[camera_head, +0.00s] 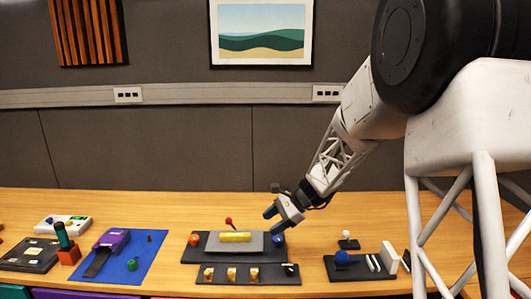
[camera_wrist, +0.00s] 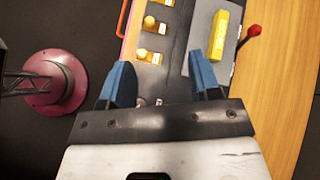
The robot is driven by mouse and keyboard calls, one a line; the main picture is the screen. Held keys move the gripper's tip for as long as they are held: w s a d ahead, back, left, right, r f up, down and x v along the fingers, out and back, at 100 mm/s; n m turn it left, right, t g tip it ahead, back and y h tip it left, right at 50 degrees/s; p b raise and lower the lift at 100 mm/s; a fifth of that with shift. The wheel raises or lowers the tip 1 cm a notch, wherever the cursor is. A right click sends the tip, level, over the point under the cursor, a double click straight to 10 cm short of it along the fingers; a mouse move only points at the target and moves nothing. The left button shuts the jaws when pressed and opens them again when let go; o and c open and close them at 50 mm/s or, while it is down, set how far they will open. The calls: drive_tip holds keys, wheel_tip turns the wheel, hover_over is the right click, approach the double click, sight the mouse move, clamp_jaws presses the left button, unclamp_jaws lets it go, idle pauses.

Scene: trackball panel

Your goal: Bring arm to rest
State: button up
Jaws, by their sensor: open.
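My gripper (camera_head: 274,216) hangs above the right end of a dark panel (camera_head: 208,251) on the wooden table in the head view. In the wrist view my gripper's two blue fingers (camera_wrist: 160,85) are spread apart with nothing between them. A yellow block (camera_head: 235,237) lies on the grey plate of that panel and shows also in the wrist view (camera_wrist: 219,35). A red-knobbed lever (camera_head: 229,222) stands behind it. A blue trackball (camera_head: 342,257) sits on a separate dark panel (camera_head: 365,271) to the right, apart from my gripper.
A low dark strip (camera_head: 215,274) with several gold switches lies in front. An orange ball (camera_head: 194,240) is at the panel's left. A purple device (camera_head: 112,240) on a blue mat (camera_head: 127,274) and a green-handled item (camera_head: 62,235) stand further left. Bare table lies behind.

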drive_tip(key=s+d+r+n+h, duration=0.2)
drive_tip(key=s+d+r, duration=0.1)
drive_tip(key=s, duration=0.4)
drive_tip(key=s+d+r+n+h, duration=0.1)
drive_tip(key=s+d+r+n, duration=0.15)
drive_tip(key=s, duration=0.45)
drive_tip(key=s+d+r+n+h, duration=0.2)
drive_tip(key=s+r, duration=0.2)
drive_tip(key=s, duration=0.3)
drive_tip(key=s+d+n+t+h, duration=0.1)
drive_tip(key=s+d+n+h, duration=0.1)
drive_tip(key=s, duration=0.8)
drive_tip(key=s+d+r+n+t+h, duration=0.1)
drive_tip(key=s+d+n+t+h, duration=0.1)
drive_tip(key=s+d, duration=0.4)
drive_tip(key=s+n+h, duration=0.1)
drive_tip(key=s+n, duration=0.1)
drive_tip(key=s, duration=0.2)
drive_tip(key=shift+s+d+t, duration=0.3)
drive_tip(key=shift+d, duration=0.05)
